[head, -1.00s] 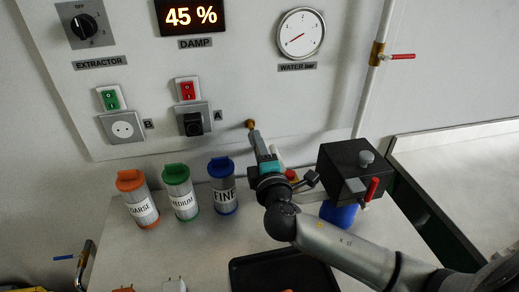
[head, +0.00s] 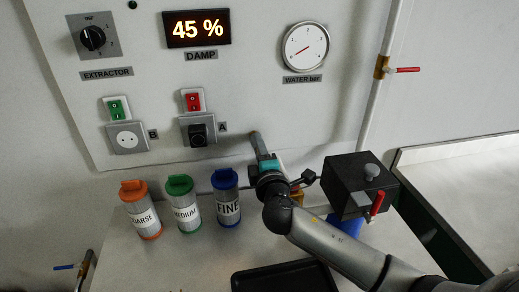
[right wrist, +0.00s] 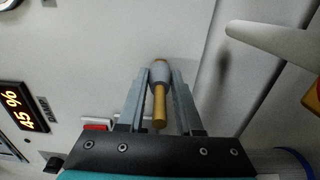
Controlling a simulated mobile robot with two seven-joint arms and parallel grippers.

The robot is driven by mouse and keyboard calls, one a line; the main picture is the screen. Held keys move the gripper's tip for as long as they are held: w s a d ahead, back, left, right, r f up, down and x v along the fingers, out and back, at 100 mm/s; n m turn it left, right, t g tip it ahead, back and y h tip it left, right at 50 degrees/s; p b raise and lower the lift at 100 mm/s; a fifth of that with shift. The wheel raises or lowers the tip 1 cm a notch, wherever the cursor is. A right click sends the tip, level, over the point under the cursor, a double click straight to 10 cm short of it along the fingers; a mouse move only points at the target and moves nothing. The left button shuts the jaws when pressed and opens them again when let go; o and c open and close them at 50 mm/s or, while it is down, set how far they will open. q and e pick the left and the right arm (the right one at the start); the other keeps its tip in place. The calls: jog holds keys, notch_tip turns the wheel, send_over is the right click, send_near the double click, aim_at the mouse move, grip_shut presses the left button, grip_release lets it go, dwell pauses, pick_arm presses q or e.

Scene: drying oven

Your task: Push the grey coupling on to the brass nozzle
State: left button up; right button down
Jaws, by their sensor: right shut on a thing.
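My right gripper (head: 256,140) reaches up to the wall panel, right of socket A. In the right wrist view its two fingers (right wrist: 160,74) are shut on the grey coupling (right wrist: 159,75). A brass rod (right wrist: 159,106) runs from the coupling back toward my palm. A small brass tip (right wrist: 158,62) shows at the coupling's far end, against the wall; it looks like the brass nozzle. I cannot tell how far the coupling sits over it. In the head view the gripper hides both coupling and nozzle. My left gripper is not in view.
Orange (head: 141,209), green (head: 183,201) and blue (head: 226,196) lidded canisters stand left of my right arm. A black box with a red lever (head: 360,185) stands close on its right. A dark tray (head: 285,278) lies in front. A pipe with a red-handled valve (head: 382,68) runs up the wall.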

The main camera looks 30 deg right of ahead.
jog(key=shift+w, duration=0.15)
dwell(0.5)
jog(key=c, duration=0.5)
grip_release()
jog(key=v, duration=1.5)
